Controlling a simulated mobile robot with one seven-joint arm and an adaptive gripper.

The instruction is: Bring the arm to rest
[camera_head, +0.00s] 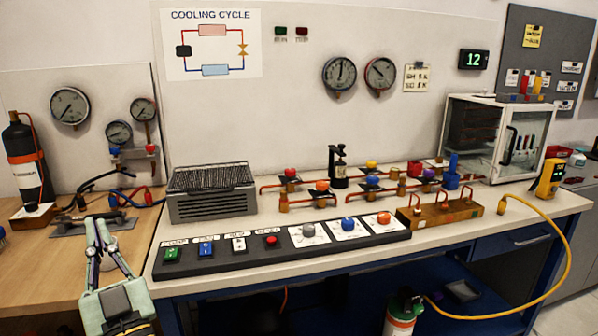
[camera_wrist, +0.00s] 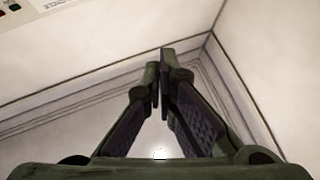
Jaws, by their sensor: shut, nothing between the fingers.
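My gripper (camera_head: 98,222) shows at the lower left of the head view, over the front of the wooden bench and left of the control strip. Its fingers point up and away from me, and they are shut with nothing held. In the wrist view my gripper (camera_wrist: 158,75) has its fingertips together. The rest of my arm is mostly out of the head view.
A black control strip (camera_head: 285,260) with buttons and knobs lies along the white bench's front edge. Just beyond my gripper are a grey metal plate (camera_head: 75,228) and hoses. A black cylinder (camera_head: 27,160) stands at the far left. A grey vented unit (camera_head: 212,205) stands behind the strip.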

